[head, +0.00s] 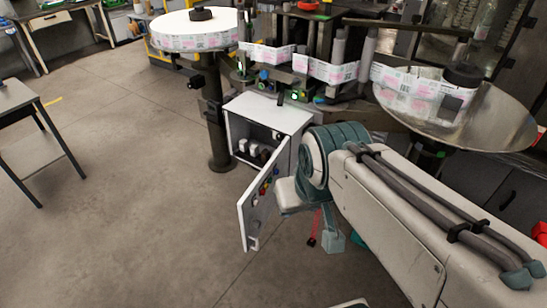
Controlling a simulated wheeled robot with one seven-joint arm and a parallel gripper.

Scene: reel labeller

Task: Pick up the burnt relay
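A white control cabinet (268,116) stands below the labeller with its door (262,198) swung open towards me. Inside it are small white and dark components (265,153), partly in shadow. I cannot tell which of them is the burnt relay; no scorch mark is clear at this size. My arm reaches in from the lower right, and its teal joint covers the area just right of the cabinet opening. A pale teal piece (333,242) below the arm may be part of my gripper. The fingers are not clearly visible, nor is anything held in them.
The open door juts into the floor space and carries several coloured buttons. A round reel table (196,24) on a dark post stands behind left, and a metal dish (500,118) is at right. A grey table (18,97) is at far left. The floor between is clear.

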